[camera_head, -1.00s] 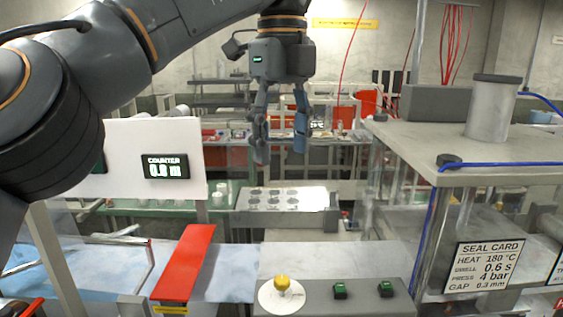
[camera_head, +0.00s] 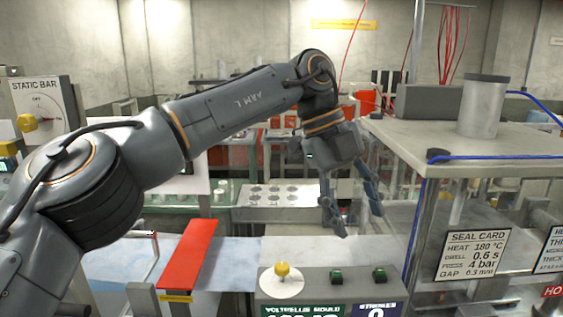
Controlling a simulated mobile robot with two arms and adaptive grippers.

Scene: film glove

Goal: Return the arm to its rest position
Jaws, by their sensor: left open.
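My left gripper (camera_head: 358,222) hangs from my left arm, which comes in from the left and reaches to the middle of the view. Its two fingers point down and are spread apart, with nothing between them. It is above and behind the control panel with the yellow knob (camera_head: 282,270), to the left of the metal press table. It appears clear of all surfaces, though its exact depth is hard to tell. My right gripper is not in view.
A metal table (camera_head: 500,148) with a grey cylinder (camera_head: 483,105) stands close on the right. A red bar (camera_head: 188,255) lies at the front over a blue-white film sheet. A plate with round cups (camera_head: 275,210) is behind. A static bar box (camera_head: 45,105) stands at the left.

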